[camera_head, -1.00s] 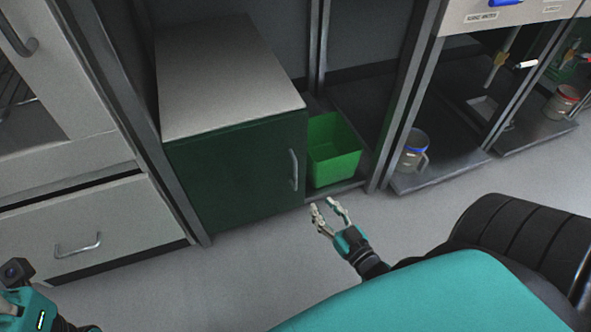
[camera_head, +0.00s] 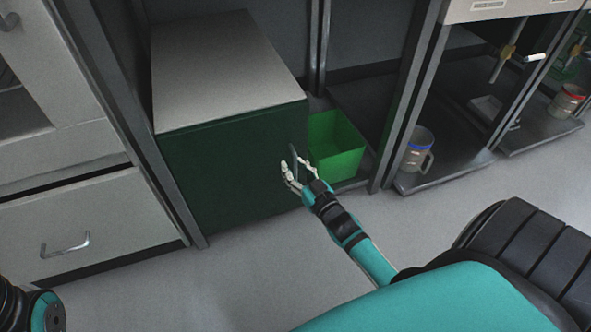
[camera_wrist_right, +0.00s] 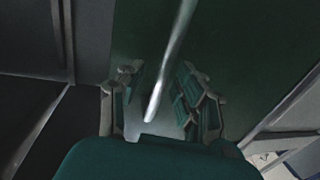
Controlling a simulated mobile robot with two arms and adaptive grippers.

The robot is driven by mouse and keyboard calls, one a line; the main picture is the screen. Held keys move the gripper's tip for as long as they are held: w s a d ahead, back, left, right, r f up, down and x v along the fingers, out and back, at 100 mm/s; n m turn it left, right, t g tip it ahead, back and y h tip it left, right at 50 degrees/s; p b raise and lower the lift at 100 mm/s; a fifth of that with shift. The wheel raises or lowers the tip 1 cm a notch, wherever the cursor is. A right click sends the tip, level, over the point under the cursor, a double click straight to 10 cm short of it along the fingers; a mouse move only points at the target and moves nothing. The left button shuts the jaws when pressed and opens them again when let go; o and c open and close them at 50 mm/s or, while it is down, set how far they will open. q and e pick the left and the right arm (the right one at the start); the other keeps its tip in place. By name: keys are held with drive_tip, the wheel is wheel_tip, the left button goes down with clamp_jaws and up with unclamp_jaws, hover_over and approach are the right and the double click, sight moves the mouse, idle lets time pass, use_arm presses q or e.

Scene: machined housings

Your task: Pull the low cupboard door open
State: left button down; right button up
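The low cupboard (camera_head: 220,85) has a grey top and a dark green door (camera_head: 225,180), which looks closed. Its vertical metal handle (camera_head: 294,158) is near the door's right edge and is partly hidden by my right gripper (camera_head: 299,166). In the right wrist view the handle (camera_wrist_right: 172,60) runs down between the two spread fingers of my right gripper (camera_wrist_right: 163,98). The fingers are open on either side of it, and I see no clear grip on it. Only part of my left arm shows at the bottom left of the head view; its gripper is out of view.
A green bin (camera_head: 335,146) stands just right of the cupboard. A jug (camera_head: 417,149) stands on the low shelf further right. A grey drawer unit (camera_head: 75,225) is at the left. The floor (camera_head: 260,265) before the cupboard is clear.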

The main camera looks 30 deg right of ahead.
clamp_jaws()
idle(0.3)
drive_tip(key=shift+s, duration=0.2)
